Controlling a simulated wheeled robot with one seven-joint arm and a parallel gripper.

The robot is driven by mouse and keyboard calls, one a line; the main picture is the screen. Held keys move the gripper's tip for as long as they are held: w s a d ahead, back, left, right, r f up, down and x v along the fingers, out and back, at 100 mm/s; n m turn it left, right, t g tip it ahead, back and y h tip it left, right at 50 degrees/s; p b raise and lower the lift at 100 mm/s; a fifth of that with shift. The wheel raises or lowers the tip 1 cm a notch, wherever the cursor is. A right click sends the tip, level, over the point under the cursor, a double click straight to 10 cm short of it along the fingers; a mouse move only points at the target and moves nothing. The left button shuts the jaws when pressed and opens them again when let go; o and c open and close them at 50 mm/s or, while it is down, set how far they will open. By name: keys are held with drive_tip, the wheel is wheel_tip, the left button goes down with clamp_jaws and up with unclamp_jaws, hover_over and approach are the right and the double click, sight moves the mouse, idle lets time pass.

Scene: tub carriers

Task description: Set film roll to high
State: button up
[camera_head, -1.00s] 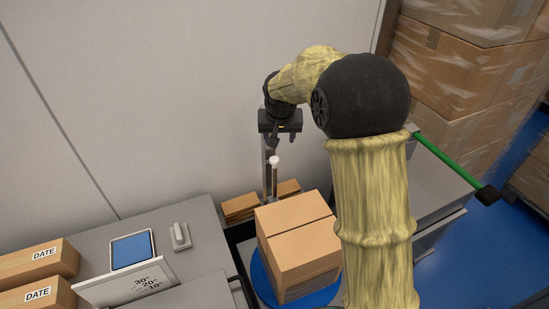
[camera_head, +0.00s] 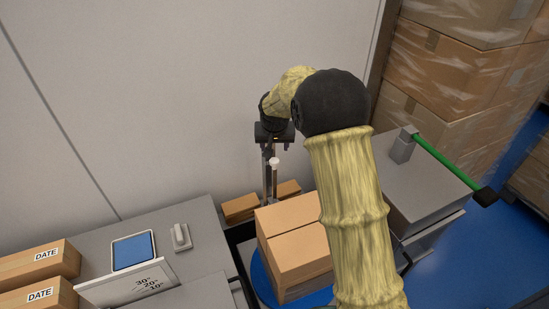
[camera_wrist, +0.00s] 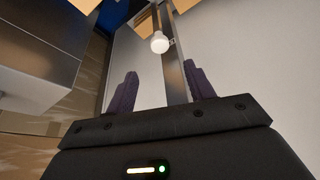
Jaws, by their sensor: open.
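A slim upright metal mast (camera_head: 267,182) stands behind the cartons, near the wall. A white knob (camera_head: 274,161) shows at the mast on a short stem; it may belong to the film roll's holder, but I cannot make out a roll for certain. My gripper (camera_head: 275,143) is just above the knob in the head view and hides the top of the mast. In the wrist view my gripper (camera_wrist: 162,88) is open, its dark fingers apart and empty. The white knob (camera_wrist: 159,42) lies beyond the fingertips, sideways between them, in front of the mast (camera_wrist: 172,65).
Stacked cartons (camera_head: 295,240) stand on a blue turntable (camera_head: 262,282) before the mast. A grey bench (camera_head: 205,222) at left holds a tablet (camera_head: 133,250) and an angle sign (camera_head: 130,283). A grey cabinet with a green-handled lever (camera_head: 445,159) stands right. The wall is close behind.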

sight(274, 160)
drive_tip(key=p+x, duration=0.1)
drive_tip(key=x, duration=0.9)
drive_tip(key=shift+w+f+p, duration=0.2)
drive_tip(key=shift+f+p, duration=0.1)
drive_tip(key=shift+p, duration=0.05)
